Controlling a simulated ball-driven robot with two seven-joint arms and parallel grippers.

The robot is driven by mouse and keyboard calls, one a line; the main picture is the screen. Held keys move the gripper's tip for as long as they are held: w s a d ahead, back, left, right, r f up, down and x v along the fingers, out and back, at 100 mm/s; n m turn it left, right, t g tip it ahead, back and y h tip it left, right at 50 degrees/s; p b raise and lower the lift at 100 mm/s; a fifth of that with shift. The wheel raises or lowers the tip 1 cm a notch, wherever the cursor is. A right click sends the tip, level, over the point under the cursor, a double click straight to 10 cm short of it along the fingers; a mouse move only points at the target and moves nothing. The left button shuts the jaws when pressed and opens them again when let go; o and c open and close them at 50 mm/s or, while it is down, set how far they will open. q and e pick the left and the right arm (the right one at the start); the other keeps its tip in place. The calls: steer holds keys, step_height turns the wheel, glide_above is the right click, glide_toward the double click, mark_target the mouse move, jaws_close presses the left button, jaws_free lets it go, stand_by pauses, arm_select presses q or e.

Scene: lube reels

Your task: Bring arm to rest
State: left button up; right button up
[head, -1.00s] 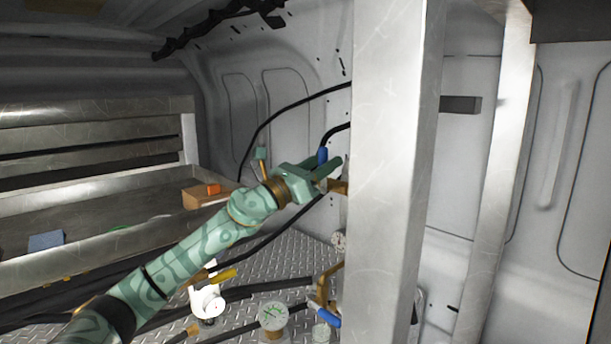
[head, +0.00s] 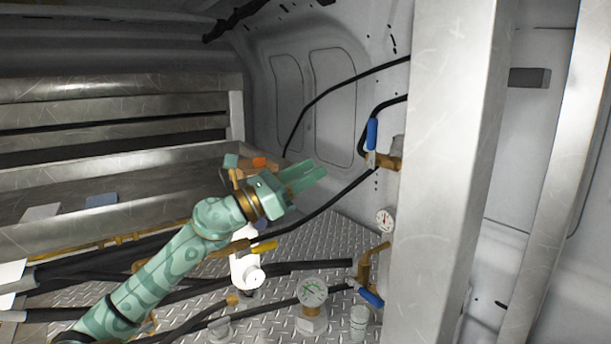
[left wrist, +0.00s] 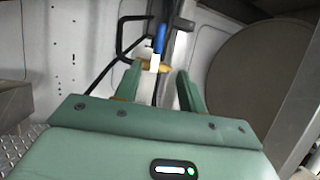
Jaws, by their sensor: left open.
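My left gripper (head: 312,177) is at the middle of the head view, its two green fingers apart and empty. It points right, toward a brass valve with a blue handle (head: 372,135) on the wall side, with a clear gap between them. In the left wrist view the open fingers (left wrist: 157,82) frame the blue valve handle (left wrist: 160,38), which stands upright beyond the fingertips. My right gripper is not in view.
A metal post (head: 445,170) stands right of the valve. Below are a pressure gauge (head: 313,291), a white fitting (head: 246,262), a lower blue handle (head: 370,297) and black hoses over the tread-plate floor. Metal shelving (head: 110,165) fills the left.

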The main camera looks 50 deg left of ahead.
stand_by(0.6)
